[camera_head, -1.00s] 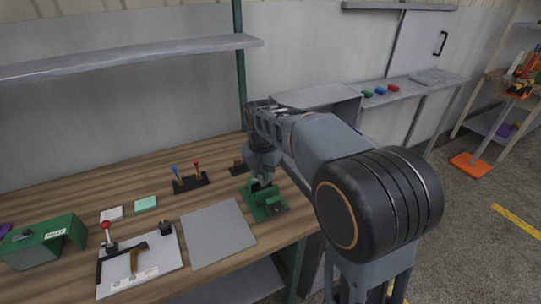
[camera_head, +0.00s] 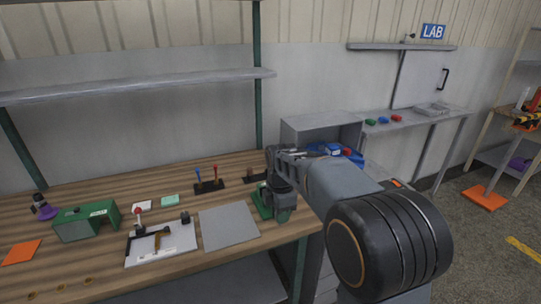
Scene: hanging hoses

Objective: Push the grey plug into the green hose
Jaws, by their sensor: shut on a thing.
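My gripper (camera_head: 283,214) points down at the right end of the wooden workbench. It is in front of a green fixture (camera_head: 260,203) and hides part of it. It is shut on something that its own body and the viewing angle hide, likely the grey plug. I cannot make out the plug's shape or tilt. No green hose can be picked out.
A grey mat (camera_head: 228,226) lies left of my gripper. A white board with a clamp (camera_head: 160,243) and a green block (camera_head: 88,221) are further left. A tool stand (camera_head: 208,186) stands behind.

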